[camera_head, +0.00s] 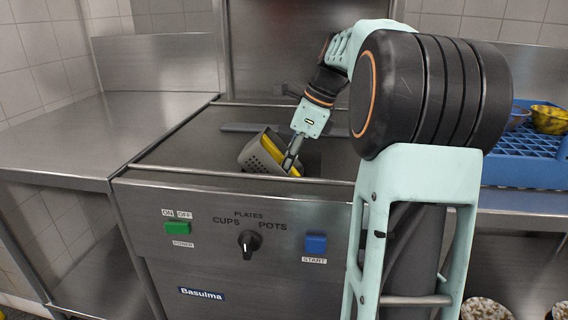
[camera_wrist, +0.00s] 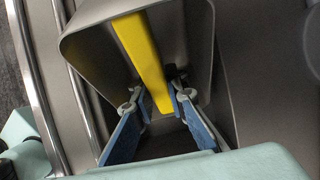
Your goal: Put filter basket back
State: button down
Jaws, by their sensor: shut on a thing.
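The filter basket (camera_head: 262,155) is a grey perforated bin with a yellow bar (camera_head: 275,152) across it. It is tilted above the top of the dishwasher (camera_head: 190,150), partly over a dark opening (camera_head: 312,160). My gripper (camera_head: 290,162) reaches down to the basket's right side and is shut on the yellow bar. In the wrist view the basket (camera_wrist: 85,45) fills the upper middle, and the yellow bar (camera_wrist: 140,55) runs down between the fingers of my gripper (camera_wrist: 160,100). The basket's underside is hidden.
The dishwasher front has a green power button (camera_head: 178,228), a black knob (camera_head: 249,243) and a blue start button (camera_head: 315,244). A grey flat bar (camera_head: 245,128) lies behind the basket. A blue rack (camera_head: 525,155) with bowls stands right. The left steel counter (camera_head: 80,140) is clear.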

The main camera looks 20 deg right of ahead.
jog(key=shift+a+f, duration=0.1)
jog(key=shift+f, duration=0.35)
jog(key=c, duration=1.8)
grip_release()
jog(key=shift+f, duration=0.1)
jog(key=v, duration=1.2)
jog(key=shift+w+a, duration=0.1)
jog(key=shift+w, duration=0.05)
